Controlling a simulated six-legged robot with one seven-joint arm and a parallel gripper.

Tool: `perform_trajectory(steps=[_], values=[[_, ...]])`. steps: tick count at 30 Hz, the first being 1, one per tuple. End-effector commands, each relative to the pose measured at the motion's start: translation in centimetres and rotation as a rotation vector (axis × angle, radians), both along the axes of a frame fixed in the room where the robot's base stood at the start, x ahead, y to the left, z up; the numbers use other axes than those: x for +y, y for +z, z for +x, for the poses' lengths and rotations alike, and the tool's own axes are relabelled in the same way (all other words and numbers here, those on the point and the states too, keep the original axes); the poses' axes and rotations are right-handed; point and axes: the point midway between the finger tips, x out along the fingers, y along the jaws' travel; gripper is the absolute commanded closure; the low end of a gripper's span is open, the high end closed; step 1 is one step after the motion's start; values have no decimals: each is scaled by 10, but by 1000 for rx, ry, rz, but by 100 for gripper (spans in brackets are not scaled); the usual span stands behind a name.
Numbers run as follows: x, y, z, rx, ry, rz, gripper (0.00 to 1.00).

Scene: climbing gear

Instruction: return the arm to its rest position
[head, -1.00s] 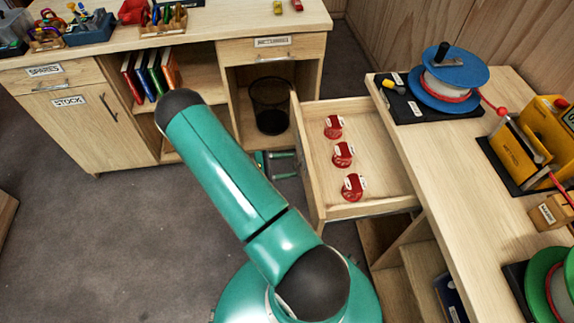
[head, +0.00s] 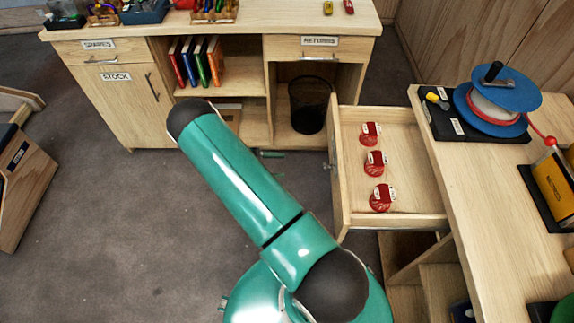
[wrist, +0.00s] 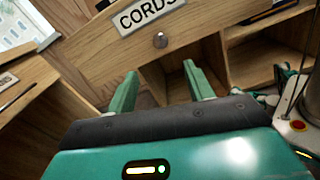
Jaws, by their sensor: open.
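My gripper (wrist: 160,67) is open in the wrist view, its two green fingers apart with nothing between them. Beyond the fingers is a wooden drawer front (wrist: 205,22) labelled CORDS, with a round knob. I see no contact with it. In the head view my teal arm (head: 240,185) reaches up and left from my body, over the grey floor. Its far end and most of the gripper are hidden behind the arm.
The right bench (head: 470,190) carries a blue reel (head: 497,98). A cabinet (head: 112,95) and black wire bin (head: 311,104) are at the back.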

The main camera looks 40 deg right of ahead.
Motion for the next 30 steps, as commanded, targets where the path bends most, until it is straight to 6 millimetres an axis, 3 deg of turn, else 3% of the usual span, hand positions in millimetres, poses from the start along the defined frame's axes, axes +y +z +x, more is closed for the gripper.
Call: perform_trajectory(steps=[19, 23, 30], values=[[2, 8, 3, -23, -9, 11, 48], [9, 33, 9, -104, -37, 53, 48], [30, 101, 16, -333, -109, 178, 48]])
